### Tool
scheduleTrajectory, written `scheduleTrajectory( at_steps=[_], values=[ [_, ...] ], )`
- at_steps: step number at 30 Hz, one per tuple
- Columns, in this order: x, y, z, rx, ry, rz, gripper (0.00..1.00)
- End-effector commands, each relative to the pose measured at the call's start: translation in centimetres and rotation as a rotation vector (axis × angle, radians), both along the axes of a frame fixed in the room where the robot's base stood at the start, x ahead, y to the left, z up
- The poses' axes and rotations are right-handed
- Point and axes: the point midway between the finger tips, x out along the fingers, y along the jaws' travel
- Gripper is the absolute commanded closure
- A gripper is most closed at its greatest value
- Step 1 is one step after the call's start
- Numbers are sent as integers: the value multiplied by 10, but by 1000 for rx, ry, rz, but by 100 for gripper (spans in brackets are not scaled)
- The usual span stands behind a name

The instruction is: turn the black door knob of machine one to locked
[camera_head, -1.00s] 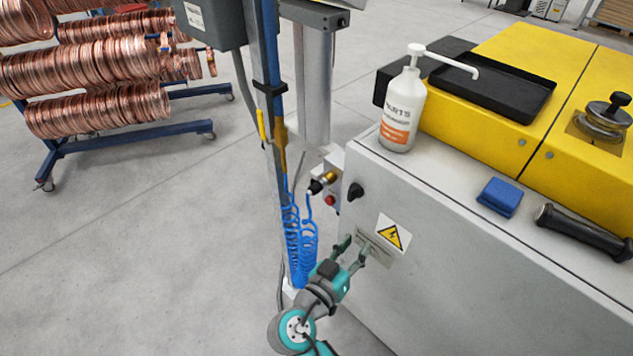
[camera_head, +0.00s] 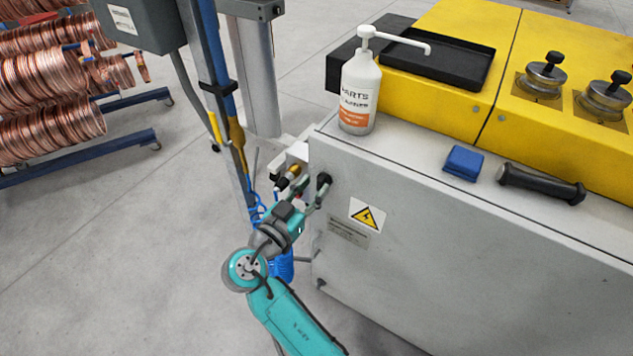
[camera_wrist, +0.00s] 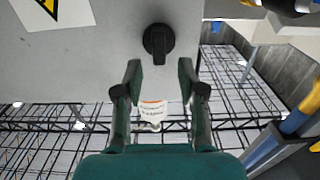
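The black door knob (camera_head: 323,181) is on the grey front panel of the machine (camera_head: 420,250), near its left edge. In the wrist view the knob (camera_wrist: 158,42) is a round black disc with a raised grip bar, which stands about upright in that picture. My gripper (camera_head: 308,190) is at the panel's left end, with its fingers close to the knob. In the wrist view my gripper (camera_wrist: 160,78) is open, and its two fingertips are apart on either side of a line below the knob. Nothing is between the fingers, and I cannot tell whether they touch the panel.
A yellow warning label (camera_head: 367,215) is right of the knob. A small box with a brass fitting (camera_head: 293,171) and blue coiled hose (camera_head: 281,265) are close on the left, beside a post. A white pump bottle (camera_head: 358,92) stands on the machine top.

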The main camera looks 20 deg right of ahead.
Motion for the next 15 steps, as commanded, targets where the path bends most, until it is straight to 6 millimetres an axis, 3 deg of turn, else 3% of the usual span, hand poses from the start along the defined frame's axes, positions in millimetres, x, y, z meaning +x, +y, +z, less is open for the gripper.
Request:
scheduleTrajectory(
  at_steps=[6,15],
  values=[
    [12,-16,0,0,0,0,60],
    [14,-19,0,0,0,1,60]
  ],
)
